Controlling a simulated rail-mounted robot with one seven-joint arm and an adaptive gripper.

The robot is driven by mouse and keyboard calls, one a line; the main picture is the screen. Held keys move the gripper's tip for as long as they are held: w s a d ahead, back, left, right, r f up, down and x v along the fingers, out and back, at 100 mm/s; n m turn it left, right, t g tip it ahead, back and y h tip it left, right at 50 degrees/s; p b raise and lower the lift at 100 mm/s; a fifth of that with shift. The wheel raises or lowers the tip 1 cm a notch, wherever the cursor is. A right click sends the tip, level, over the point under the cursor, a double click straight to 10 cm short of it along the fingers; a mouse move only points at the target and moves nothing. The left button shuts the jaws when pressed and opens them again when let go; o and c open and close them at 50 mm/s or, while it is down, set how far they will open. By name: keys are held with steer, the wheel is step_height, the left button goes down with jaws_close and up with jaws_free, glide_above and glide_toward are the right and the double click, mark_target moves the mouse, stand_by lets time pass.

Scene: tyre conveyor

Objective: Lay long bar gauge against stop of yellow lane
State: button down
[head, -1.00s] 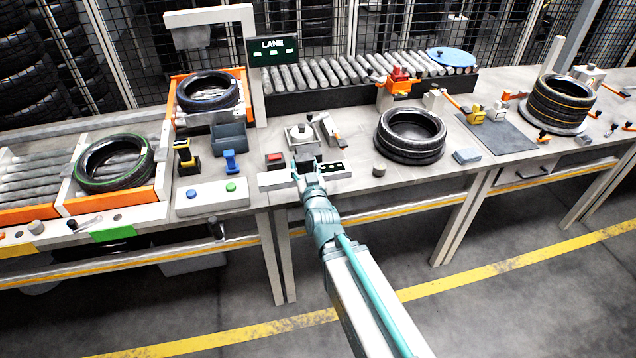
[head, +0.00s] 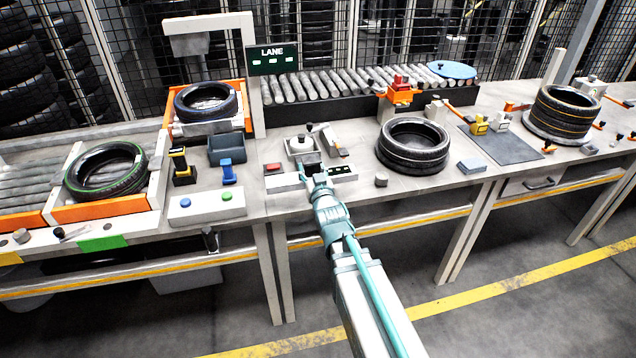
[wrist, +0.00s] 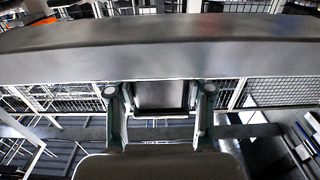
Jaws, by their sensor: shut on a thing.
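My gripper (head: 316,178) is shut on a long pale bar (head: 285,184), which I take to be the long bar gauge. It lies crosswise in the jaws near the bench's front edge, with a black dotted section toward its right end. In the wrist view the bar's grey side (wrist: 160,55) spans the frame, and a dark block (wrist: 160,97) sits between the two fingers. I cannot tell whether the bar touches the bench. The yellow lane, with its yellow patch (head: 10,258) and orange stop (head: 22,218), is at the left edge, partly cut off.
A green-marked tyre (head: 105,170) lies on the lane beside it, behind a green patch (head: 103,243). A button box (head: 206,205), yellow-black block (head: 182,168) and blue-handled tool (head: 228,172) stand between that lane and my gripper. A tyre stack (head: 413,147) is on the right.

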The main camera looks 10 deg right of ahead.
steer(key=w+f, duration=0.1)
steer(key=w+d+f+p, duration=0.1)
steer(key=f, duration=0.1)
steer(key=w+d+f, duration=0.1)
steer(key=w+f, duration=0.1)
steer(key=shift+d+f+p, duration=0.15)
steer(key=shift+d+p, duration=0.1)
steer(key=shift+p, duration=0.15)
step_height(320, 180, down, 2)
steer(key=shift+w+d+f+p, duration=0.15)
steer(key=shift+f+p, duration=0.1)
steer(key=shift+p, duration=0.3)
steer(key=shift+f, duration=0.6)
steer(key=shift+f, duration=0.2)
steer(key=shift+c, duration=2.3)
jaws_free()
steer(key=shift+r, duration=0.2)
